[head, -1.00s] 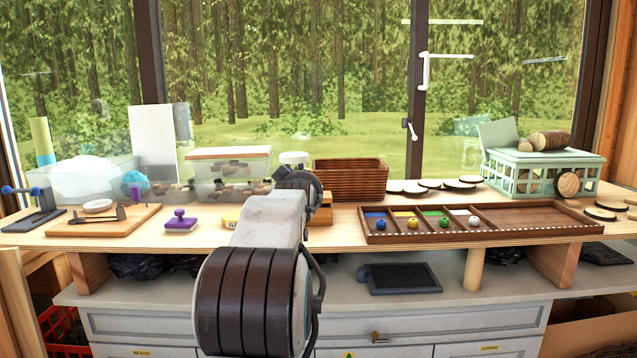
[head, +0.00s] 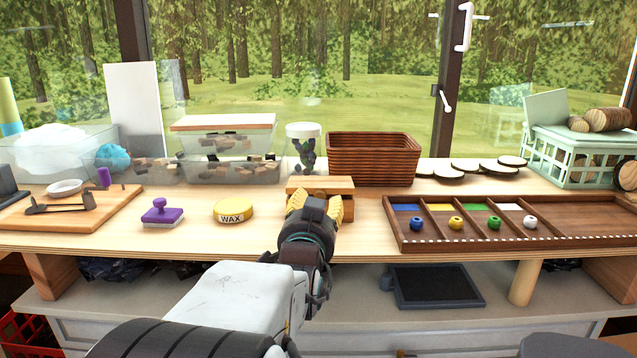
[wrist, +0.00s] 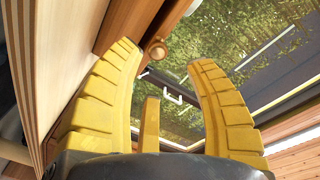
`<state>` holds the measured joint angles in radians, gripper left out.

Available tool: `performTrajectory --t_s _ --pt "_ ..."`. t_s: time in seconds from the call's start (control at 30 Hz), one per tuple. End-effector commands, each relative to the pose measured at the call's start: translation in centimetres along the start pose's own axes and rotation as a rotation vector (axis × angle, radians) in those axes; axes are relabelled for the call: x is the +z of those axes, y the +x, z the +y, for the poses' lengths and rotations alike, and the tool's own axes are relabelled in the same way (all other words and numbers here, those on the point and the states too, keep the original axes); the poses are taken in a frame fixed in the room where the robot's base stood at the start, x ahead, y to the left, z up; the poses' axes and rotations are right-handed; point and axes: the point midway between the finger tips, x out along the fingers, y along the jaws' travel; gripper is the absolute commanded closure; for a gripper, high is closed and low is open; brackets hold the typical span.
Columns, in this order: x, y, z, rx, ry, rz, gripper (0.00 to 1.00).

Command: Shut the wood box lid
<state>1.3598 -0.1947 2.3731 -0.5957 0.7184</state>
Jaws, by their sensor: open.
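A small wood box (head: 333,185) stands on the bench, behind my gripper in the head view. Its pale top shows, but my gripper hides much of its front. I cannot tell how far its lid is open. In the wrist view its wooden side (wrist: 133,18) is near the top, with a round wooden knob (wrist: 156,50). My gripper (head: 321,205) is just in front of the box, with its yellow fingers apart. In the wrist view the open gripper (wrist: 162,58) is empty, and the knob appears between and beyond its fingertips. I cannot tell whether it touches the box.
A yellow wax tin (head: 233,212) and a purple stamp (head: 162,212) lie left of the box. A brown basket (head: 373,158) and a lidded jar (head: 304,147) stand behind it. A compartment tray (head: 480,241) with coloured balls is to the right.

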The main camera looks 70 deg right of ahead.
Motion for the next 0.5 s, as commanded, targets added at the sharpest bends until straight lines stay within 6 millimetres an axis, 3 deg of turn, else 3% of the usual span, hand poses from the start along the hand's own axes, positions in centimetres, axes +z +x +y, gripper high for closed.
performTrajectory --t_s 0.17,0.5 --pt "0.1 -0.4 0.3 -0.006 0.059 0.012 0.51" --pt "0.1 3.4 0.4 -0.005 0.062 0.011 0.51"
